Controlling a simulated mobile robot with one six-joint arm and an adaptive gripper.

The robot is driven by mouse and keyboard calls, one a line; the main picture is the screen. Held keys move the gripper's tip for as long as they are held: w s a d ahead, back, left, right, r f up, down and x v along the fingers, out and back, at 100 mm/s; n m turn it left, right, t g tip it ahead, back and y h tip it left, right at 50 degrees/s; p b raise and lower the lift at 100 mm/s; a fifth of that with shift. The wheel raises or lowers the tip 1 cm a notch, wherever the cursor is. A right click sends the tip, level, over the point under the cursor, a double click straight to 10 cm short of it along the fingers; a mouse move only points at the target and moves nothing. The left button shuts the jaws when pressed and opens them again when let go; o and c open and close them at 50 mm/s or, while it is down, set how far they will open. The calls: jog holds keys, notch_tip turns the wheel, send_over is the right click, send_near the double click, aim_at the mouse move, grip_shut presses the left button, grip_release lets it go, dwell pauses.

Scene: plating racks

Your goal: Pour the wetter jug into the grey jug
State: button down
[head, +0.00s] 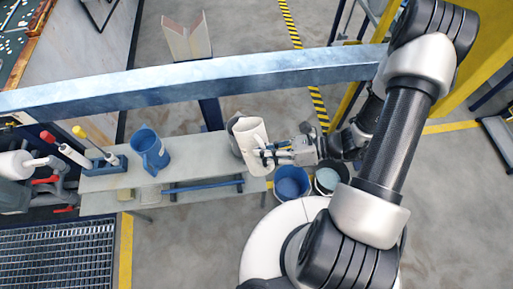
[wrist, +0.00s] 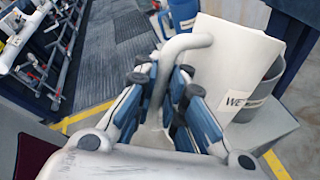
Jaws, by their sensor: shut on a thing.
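The wetter jug is white, with a partly visible label starting "WE" in the wrist view (wrist: 222,55); it also shows in the head view (head: 251,141). My gripper (head: 266,156) is shut on its handle, and the fingers (wrist: 162,80) close around the handle in the wrist view. The grey jug (head: 234,122) is mostly hidden behind the white jug in the head view; part of its side and a label show in the wrist view (wrist: 266,82). The white jug is beside and partly over it. I cannot tell the exact tilt, and no liquid shows.
A blue jug (head: 150,150) stands on the grey bench (head: 195,152), left of the white jug. A holder with screwdriver-like tools (head: 104,163) is farther left. A blue bucket (head: 291,184) and a dark bucket (head: 328,179) stand right of the bench. A blue beam (head: 200,76) crosses behind.

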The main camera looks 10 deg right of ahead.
jog(key=shift+s+d+r+n+t+y+b, duration=0.1)
jog(key=shift+r+n+t+y+b, duration=0.35)
jog(key=shift+n+t+y+b, duration=0.6)
jog(key=shift+g+h, duration=0.35)
jog(key=shift+r, duration=0.15)
jog(key=shift+r, duration=0.9)
